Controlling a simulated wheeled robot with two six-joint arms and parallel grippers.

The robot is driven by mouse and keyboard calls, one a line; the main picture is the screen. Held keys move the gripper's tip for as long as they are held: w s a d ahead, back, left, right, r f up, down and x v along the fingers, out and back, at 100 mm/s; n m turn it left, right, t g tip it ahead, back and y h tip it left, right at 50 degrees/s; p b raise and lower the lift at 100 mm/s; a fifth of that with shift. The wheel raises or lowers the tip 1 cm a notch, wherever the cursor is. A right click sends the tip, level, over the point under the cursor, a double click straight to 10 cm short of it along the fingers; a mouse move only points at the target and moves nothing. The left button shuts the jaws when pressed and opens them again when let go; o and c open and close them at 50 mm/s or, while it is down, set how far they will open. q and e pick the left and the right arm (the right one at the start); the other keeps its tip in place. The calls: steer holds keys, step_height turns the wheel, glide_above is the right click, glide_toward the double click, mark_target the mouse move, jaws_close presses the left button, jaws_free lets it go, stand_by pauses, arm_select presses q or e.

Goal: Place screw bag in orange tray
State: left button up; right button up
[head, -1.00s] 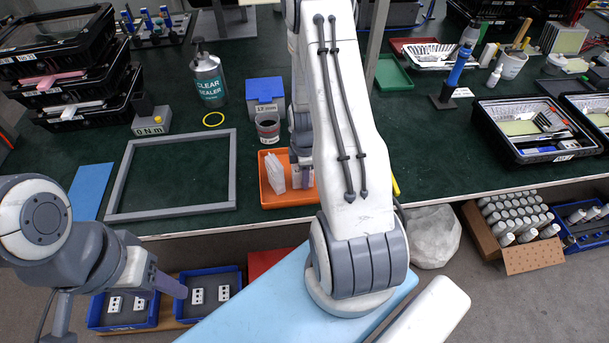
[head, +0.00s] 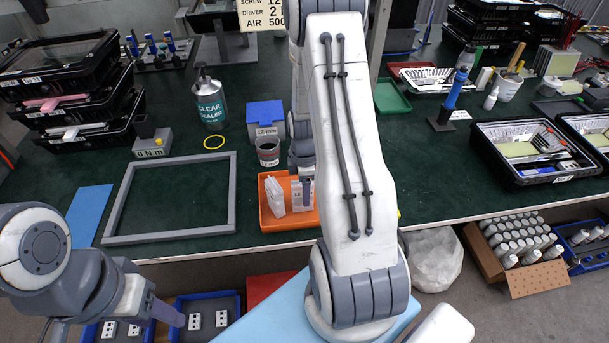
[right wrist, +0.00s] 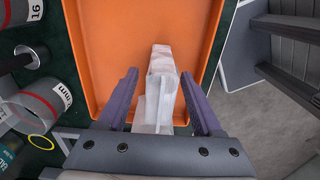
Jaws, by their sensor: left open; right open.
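The orange tray (head: 268,222) lies at the table's front edge; it also fills the middle of the right wrist view (right wrist: 110,45). A pale, translucent screw bag (head: 274,195) stands upright in the tray's left part. A second pale bag shape (head: 296,194) shows beside my right gripper (head: 303,194), partly hidden by it. In the right wrist view, a whitish bag (right wrist: 158,90) lies between the spread purple fingers of my right gripper (right wrist: 160,95), over the tray floor. My left gripper (head: 175,316) is open and empty, low at the left, off the table.
A grey frame (head: 230,195) lies left of the tray. A sealer bottle (head: 209,103) and yellow ring (head: 214,142) are further left. My right arm hides the table right of the tray.

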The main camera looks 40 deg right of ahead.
step_height(320, 180, up, 7)
steer(key=shift+r, duration=0.2)
steer(key=shift+a+r, duration=0.1)
steer(key=shift+a, duration=0.05)
steer(key=s+a+r+m, duration=0.15)
steer(key=a+r, duration=0.25)
steer(key=a, duration=0.7)
steer(key=s+a+r, duration=0.2)
steer(key=a+r, duration=0.3)
steer(key=a, duration=0.5)
steer(key=s+a+r+m+y, duration=0.1)
steer(key=s+a+r+m, duration=0.2)
steer(key=s+a, duration=0.6)
steer(key=s, duration=0.4)
steer(key=shift+r, duration=0.15)
steer(key=shift+a, duration=0.1)
